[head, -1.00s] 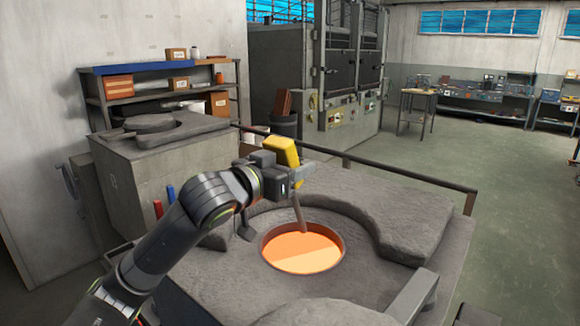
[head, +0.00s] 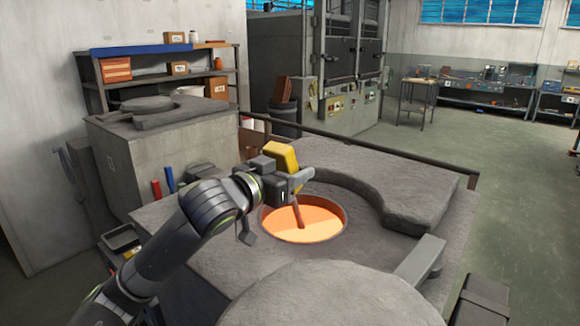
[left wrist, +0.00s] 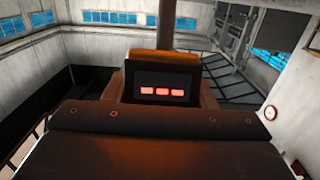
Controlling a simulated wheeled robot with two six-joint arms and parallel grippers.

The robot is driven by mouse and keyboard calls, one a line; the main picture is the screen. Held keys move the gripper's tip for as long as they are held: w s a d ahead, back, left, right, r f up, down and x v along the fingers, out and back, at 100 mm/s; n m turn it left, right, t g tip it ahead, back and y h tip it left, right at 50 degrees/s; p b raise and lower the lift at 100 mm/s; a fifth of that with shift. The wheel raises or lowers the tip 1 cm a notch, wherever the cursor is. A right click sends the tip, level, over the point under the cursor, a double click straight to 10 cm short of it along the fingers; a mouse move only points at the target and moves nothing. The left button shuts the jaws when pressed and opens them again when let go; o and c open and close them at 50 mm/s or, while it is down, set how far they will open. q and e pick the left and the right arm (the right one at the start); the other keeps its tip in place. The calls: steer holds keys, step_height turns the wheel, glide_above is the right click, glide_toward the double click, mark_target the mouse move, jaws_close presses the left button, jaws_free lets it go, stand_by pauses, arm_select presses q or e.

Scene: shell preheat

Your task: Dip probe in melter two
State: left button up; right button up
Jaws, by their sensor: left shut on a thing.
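The near melter (head: 330,262) has a round opening full of glowing orange melt (head: 303,225). My left gripper (head: 293,183) is above the opening's back left rim, shut on the yellow probe (head: 281,155). The probe's thin rod points down, and its lower end reaches the glowing melt in the head view. Whether the tip is under the surface is hard to tell. In the left wrist view the probe (left wrist: 162,88) shows a dark display with red digits, too blurred to read. My right gripper is not in view.
A curved grey lid (head: 385,190) lies right of the opening, and a round grey slab (head: 325,295) lies in front. A rail (head: 400,159) runs behind. Another melter (head: 160,135) stands at the back left, beside shelves (head: 160,70).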

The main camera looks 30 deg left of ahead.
arm_select(q)
steer(key=shift+f, duration=0.1)
stand_by(0.3)
steer(key=shift+s+p, duration=0.1)
steer(key=shift+p, duration=0.25)
stand_by(1.8)
stand_by(1.0)
step_height(320, 180, up, 11)
steer(key=p, duration=1.1)
steer(key=shift+p, duration=0.35)
